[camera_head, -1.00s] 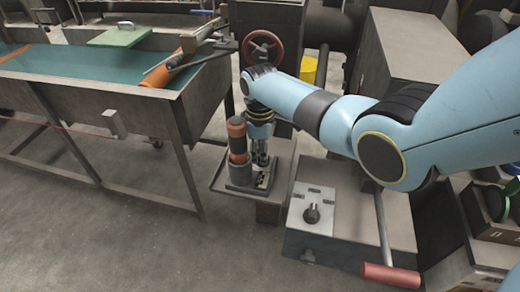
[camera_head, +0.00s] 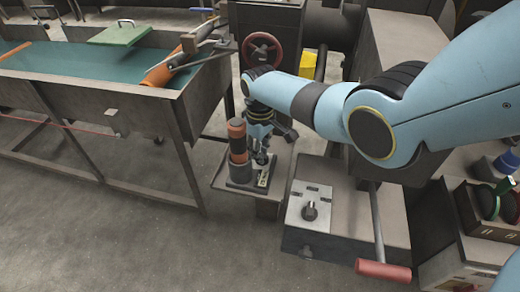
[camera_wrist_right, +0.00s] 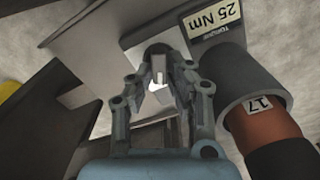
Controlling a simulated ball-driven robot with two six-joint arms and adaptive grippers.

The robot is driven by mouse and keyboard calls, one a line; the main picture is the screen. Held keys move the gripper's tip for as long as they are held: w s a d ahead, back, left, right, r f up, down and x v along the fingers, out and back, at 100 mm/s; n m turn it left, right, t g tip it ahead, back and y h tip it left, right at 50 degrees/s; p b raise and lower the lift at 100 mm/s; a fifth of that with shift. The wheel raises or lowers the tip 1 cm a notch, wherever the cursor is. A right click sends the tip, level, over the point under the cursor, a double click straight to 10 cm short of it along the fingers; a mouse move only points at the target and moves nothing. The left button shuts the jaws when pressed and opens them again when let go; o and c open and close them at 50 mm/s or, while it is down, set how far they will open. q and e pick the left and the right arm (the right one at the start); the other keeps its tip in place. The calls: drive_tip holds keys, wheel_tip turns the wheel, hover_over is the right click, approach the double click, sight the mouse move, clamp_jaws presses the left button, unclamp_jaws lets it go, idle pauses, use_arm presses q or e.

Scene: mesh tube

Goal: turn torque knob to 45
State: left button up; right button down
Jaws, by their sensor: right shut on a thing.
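A small grey knob with a white mark (camera_wrist_right: 157,78) sits on a light plate beside a "25 Nm" label (camera_wrist_right: 214,21). My right gripper (camera_wrist_right: 160,72) is shut on this knob, one finger on each side. In the head view the right gripper (camera_head: 262,157) points down at the small stand, beside an upright orange and black tool (camera_head: 237,139). That tool stands in a grey holder and carries a "17" label (camera_wrist_right: 262,105) in the right wrist view. The knob is mostly hidden by the gripper in the head view. My left gripper is not in view.
A grey box with another dark knob (camera_head: 310,210) stands to the right of the stand. A lever with a red handle (camera_head: 383,270) sticks out in front of it. A red handwheel (camera_head: 262,50) is behind. A metal bench (camera_head: 70,85) fills the left.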

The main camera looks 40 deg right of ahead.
idle(0.3)
drive_tip(key=c, duration=1.3)
unclamp_jaws()
drive_tip(key=shift+r, duration=3.75)
